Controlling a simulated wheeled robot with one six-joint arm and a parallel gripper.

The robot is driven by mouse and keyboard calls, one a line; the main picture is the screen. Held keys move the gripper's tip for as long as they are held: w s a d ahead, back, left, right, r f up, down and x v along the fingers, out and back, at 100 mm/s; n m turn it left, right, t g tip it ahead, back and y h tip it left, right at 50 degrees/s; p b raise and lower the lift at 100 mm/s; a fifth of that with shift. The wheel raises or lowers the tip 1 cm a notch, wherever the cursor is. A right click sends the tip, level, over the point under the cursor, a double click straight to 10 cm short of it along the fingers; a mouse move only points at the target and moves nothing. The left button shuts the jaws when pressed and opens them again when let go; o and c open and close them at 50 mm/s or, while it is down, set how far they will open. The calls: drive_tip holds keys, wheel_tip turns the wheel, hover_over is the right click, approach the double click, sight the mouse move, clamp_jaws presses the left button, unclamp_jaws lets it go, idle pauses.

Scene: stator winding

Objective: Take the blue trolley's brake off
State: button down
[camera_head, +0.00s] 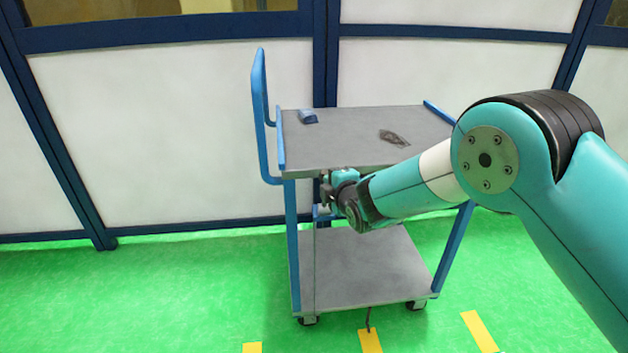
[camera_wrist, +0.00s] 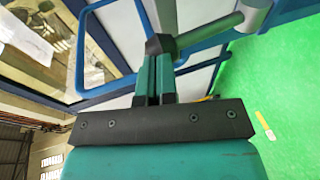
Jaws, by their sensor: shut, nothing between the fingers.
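The blue trolley (camera_head: 290,235) stands on the green floor with grey upper and lower shelves. My gripper (camera_head: 325,188) is at its near left side, just below the upper shelf's front edge.
The upper shelf carries a small blue item (camera_head: 308,116) and a dark flat item (camera_head: 394,138). A small dark hook-like part (camera_head: 368,320) hangs at the lower shelf's front. White wall panels stand close behind. Yellow floor marks (camera_head: 371,341) lie in front; the floor at left is clear.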

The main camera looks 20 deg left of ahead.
drive_tip(key=shift+w+r, duration=0.2)
drive_tip(key=shift+r, duration=0.1)
drive_tip(key=f+v, duration=0.1)
drive_tip(key=v, duration=1.3)
drive_tip(key=shift+s, duration=0.25)
drive_tip(key=shift+d+f, duration=0.1)
drive_tip(key=shift+f, duration=0.05)
drive_tip(key=s+d+r+m+g+h+p, duration=0.3)
drive_tip(key=s+d+r+m+g+p, duration=0.15)
drive_tip(key=d+r+m, duration=0.55)
drive_tip(key=s+d+r+m+g+p, duration=0.2)
drive_tip(key=s+d+r+m+g, duration=0.1)
drive_tip(key=s, duration=0.9)
drive_tip(key=s+d+r+m+g+h+p, duration=0.1)
drive_tip(key=s+d+r+m+g, duration=0.3)
drive_tip(key=s+d+r, duration=0.3)
drive_tip(key=s+d+g, duration=0.1)
drive_tip(key=s, duration=0.4)
drive_tip(key=shift+s+r+p, duration=0.3)
drive_tip(key=shift+r+p, duration=0.1)
